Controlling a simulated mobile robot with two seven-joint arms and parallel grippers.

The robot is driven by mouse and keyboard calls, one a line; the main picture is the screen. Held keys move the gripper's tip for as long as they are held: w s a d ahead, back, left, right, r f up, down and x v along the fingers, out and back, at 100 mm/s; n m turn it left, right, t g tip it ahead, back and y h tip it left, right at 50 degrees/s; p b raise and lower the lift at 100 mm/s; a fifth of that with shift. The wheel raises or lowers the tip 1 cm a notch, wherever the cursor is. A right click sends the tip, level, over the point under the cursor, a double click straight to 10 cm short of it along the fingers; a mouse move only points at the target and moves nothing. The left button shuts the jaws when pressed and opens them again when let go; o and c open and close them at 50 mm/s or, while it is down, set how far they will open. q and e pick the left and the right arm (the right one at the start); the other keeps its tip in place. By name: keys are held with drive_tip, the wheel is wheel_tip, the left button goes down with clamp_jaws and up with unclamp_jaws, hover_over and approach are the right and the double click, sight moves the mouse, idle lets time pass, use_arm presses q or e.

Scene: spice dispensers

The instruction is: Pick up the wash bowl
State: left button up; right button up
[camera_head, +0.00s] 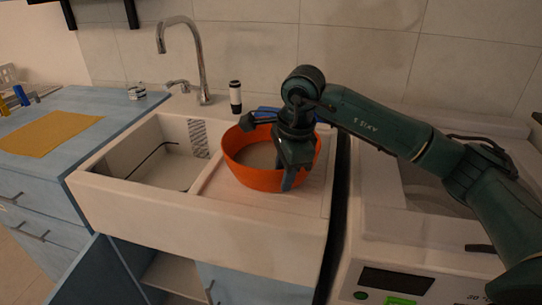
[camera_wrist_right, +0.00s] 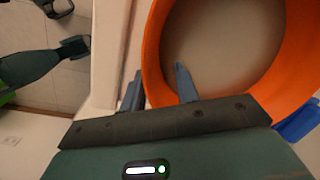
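The wash bowl (camera_head: 259,179) is a round orange bowl with a pale inside. It sits upright on the ledge at the right part of the sink. It also fills the upper right of the right wrist view (camera_wrist_right: 154,60). My right gripper (camera_head: 289,181) points down at the bowl's front right rim. In the right wrist view its two fingers (camera_wrist_right: 158,87) are apart, one outside the bowl wall and one inside, with the rim between them. I see no clear grip on the wall.
The white sink (camera_head: 150,215) has an open basin left of the bowl and a tall faucet (camera_head: 201,60) behind. A black and white bottle (camera_head: 235,97) stands behind the bowl. A blue item (camera_head: 268,113) lies behind it. A white appliance (camera_head: 390,240) is at right.

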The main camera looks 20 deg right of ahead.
clamp_jaws()
drive_tip(key=shift+s, duration=0.1)
idle(0.5)
drive_tip(key=shift+r, duration=1.05)
drive_tip(key=shift+w+r, duration=0.2)
drive_tip(key=shift+r, duration=3.3)
drive_tip(key=shift+r+t+b, duration=0.4)
drive_tip(key=shift+r+b, duration=0.15)
drive_tip(key=shift+r, duration=0.55)
